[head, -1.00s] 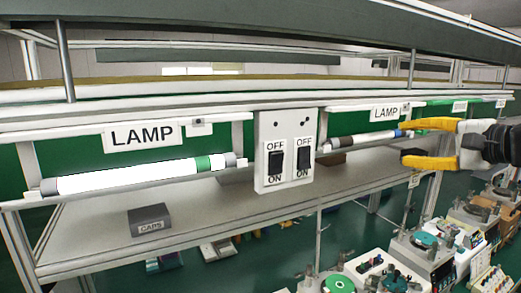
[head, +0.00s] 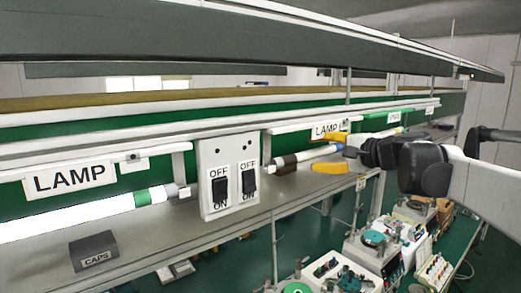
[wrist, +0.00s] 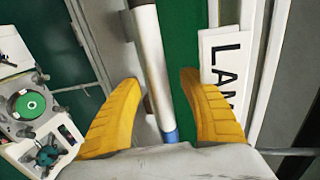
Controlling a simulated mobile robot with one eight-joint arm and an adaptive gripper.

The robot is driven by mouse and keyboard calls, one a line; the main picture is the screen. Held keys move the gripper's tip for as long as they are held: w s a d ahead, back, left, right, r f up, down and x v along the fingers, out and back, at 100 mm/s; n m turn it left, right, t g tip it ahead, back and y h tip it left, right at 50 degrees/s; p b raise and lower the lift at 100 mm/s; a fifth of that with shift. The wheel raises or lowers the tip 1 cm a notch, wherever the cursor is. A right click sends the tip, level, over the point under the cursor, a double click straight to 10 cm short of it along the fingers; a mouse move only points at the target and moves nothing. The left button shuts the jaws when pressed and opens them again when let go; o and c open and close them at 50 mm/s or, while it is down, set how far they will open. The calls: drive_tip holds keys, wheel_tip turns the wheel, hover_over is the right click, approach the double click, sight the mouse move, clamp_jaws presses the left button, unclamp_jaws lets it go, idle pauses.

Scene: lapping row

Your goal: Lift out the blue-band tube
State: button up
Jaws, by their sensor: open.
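The blue-band tube (head: 318,154) is unlit and white, under the farther LAMP sign. A brown piece is around its left part and its blue band is near its right end. It also shows in the wrist view (wrist: 153,65), with the blue band (wrist: 171,136) near the palm. My gripper (head: 314,154) is open, with its yellow fingers above and below the tube. In the wrist view my gripper (wrist: 160,82) has one finger on each side of the tube, with gaps on both sides. The tube's right end is hidden by my gripper.
A bright tube with a green band (head: 80,217) is in the nearer fixture at left. A switch box (head: 230,175) with two rockers stands between the fixtures. A CAPS box (head: 93,250) sits on the shelf below. Lapping machines (head: 380,240) stand lower right.

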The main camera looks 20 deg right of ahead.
drive_tip(key=shift+s, duration=0.15)
drive_tip(key=c, duration=0.5)
clamp_jaws()
drive_tip(key=shift+s+d+r+b, duration=0.15)
drive_tip(key=shift+r+b, duration=0.3)
drive_tip(key=shift+r, duration=0.3)
drive_tip(key=f+b+v, duration=0.1)
drive_tip(key=f+v, duration=0.1)
drive_tip(key=v, duration=0.6)
drive_tip(key=s+f+b+v, duration=0.1)
drive_tip(key=f+b+v, duration=0.1)
drive_tip(key=v, duration=0.7)
